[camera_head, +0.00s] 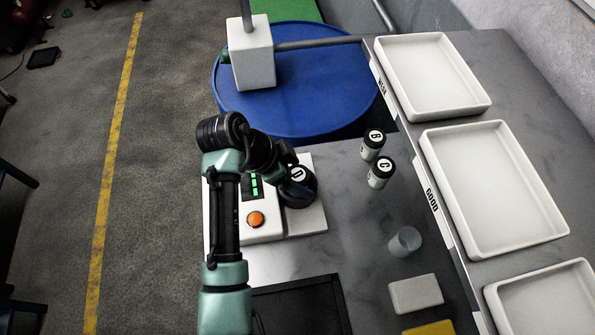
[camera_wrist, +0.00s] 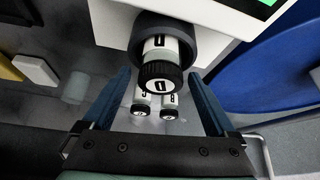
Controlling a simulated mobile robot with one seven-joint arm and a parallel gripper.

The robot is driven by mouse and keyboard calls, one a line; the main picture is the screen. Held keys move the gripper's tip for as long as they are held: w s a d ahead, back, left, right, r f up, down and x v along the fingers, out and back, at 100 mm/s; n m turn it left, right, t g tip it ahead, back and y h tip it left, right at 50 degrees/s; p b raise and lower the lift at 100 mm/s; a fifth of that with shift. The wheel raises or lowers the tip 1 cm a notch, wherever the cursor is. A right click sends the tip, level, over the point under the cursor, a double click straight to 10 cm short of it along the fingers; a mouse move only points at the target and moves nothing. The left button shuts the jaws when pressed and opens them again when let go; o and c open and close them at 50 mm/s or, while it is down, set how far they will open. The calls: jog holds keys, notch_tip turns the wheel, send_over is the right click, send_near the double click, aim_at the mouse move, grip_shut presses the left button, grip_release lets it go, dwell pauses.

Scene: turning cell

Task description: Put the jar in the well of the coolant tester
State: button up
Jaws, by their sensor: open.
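The coolant tester (camera_head: 268,232) is a white box with a green-lit display and an orange button. A jar marked D (camera_head: 298,174), with a black lid, stands in the tester's dark round well (camera_head: 301,197). In the wrist view the jar (camera_wrist: 161,77) shows its white body inside the dark ring of the well (camera_wrist: 190,38), lid outward. My gripper (camera_wrist: 160,88) is open, with one blue finger on each side of the jar and visible gaps to it. In the head view my arm partly covers the tester and the gripper is hard to make out.
Jars B (camera_head: 373,141) and C (camera_head: 380,173) stand right of the tester. A grey translucent cylinder (camera_head: 404,242), a white block (camera_head: 415,294) and a yellow block (camera_head: 429,328) are nearer. White trays (camera_head: 497,186) line the right. A blue drum (camera_head: 330,105) stands behind.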

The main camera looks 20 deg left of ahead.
jog(key=v, duration=1.2)
